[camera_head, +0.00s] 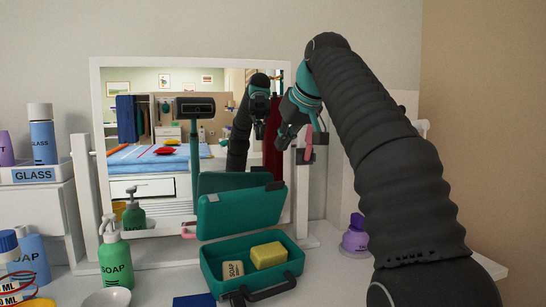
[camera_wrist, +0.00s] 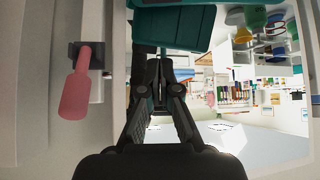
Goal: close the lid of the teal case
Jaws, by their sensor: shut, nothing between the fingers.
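The teal case (camera_head: 212,268) stands open on the white dressing table in front of the mirror. Its lid (camera_head: 240,210) is raised, roughly upright and leaning back. A yellow sponge (camera_head: 268,254) and a pale soap bar (camera_head: 233,269) lie in the base. A dark handle lies at the front of the base. My gripper (camera_head: 282,140) is shut and empty, above and behind the lid's right side, apart from it. In the wrist view my gripper (camera_wrist: 160,62) is shut, and a teal part of the case (camera_wrist: 178,26) shows at the top.
The mirror (camera_head: 150,110) stands behind the case and reflects the room and my arm. A pink item (camera_wrist: 82,85) hangs beside my gripper. A green soap bottle (camera_head: 114,262) is left of the case. A purple bottle (camera_head: 355,238) is to its right.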

